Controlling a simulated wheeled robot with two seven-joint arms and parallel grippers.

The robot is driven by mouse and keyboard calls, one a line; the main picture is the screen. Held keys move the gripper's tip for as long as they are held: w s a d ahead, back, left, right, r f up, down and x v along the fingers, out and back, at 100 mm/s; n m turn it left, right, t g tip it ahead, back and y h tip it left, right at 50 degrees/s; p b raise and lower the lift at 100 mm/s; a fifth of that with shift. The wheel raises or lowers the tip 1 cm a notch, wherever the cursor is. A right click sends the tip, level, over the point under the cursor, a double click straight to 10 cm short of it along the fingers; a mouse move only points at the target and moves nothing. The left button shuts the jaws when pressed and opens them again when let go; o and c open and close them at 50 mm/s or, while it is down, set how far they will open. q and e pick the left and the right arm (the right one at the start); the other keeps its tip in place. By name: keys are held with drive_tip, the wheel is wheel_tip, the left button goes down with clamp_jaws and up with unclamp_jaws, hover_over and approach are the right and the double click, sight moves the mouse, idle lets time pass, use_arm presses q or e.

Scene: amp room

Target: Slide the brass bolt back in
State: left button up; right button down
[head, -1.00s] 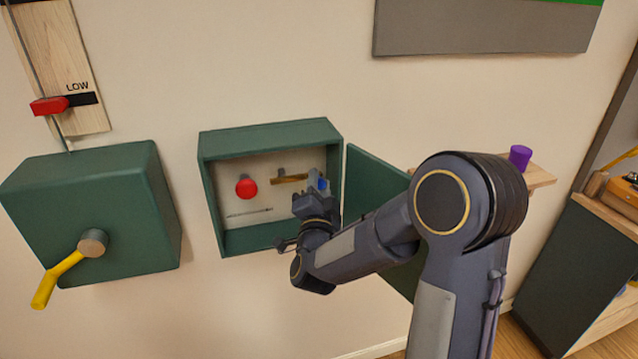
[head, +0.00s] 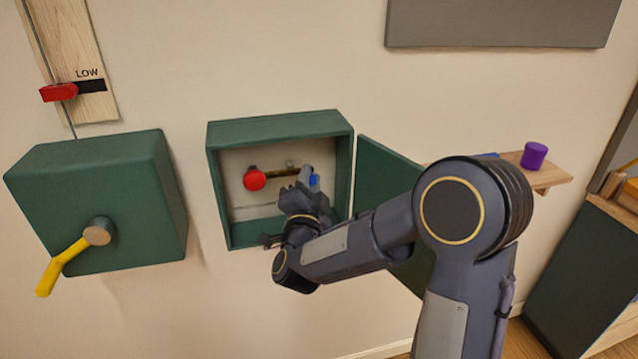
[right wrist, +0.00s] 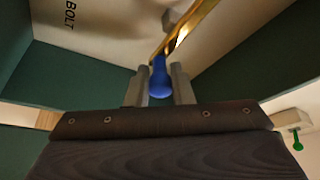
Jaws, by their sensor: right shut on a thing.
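The brass bolt (head: 279,173) lies level inside an open green box (head: 281,130) on the wall. Its left end is close to a red round knob (head: 254,179). The bolt's blue knob (head: 314,181) is at its right part. My right gripper (head: 306,182) reaches into the box and is shut on that blue knob. In the right wrist view the blue knob (right wrist: 159,78) sits between the two fingers (right wrist: 159,88), with the brass bolt (right wrist: 187,30) behind it. My fingers partly hide the bolt in the head view. My left gripper is not in view.
The box's green door (head: 385,178) stands open at the right, beside my right arm. A closed green box (head: 95,195) with a yellow lever (head: 62,264) is at the left. A shelf (head: 550,176) with a purple cylinder (head: 534,155) is at the right.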

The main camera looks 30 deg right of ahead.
drive_tip(key=shift+a, duration=0.15)
drive_tip(key=c, duration=1.7)
unclamp_jaws()
drive_tip(key=shift+o, duration=0.8)
drive_tip(key=shift+a, duration=0.15)
drive_tip(key=shift+s+a+f, duration=0.1)
drive_tip(key=shift+s+f, duration=0.05)
drive_tip(key=b+v, duration=0.2)
drive_tip(key=v, duration=0.5)
drive_tip(key=shift+s, duration=0.15)
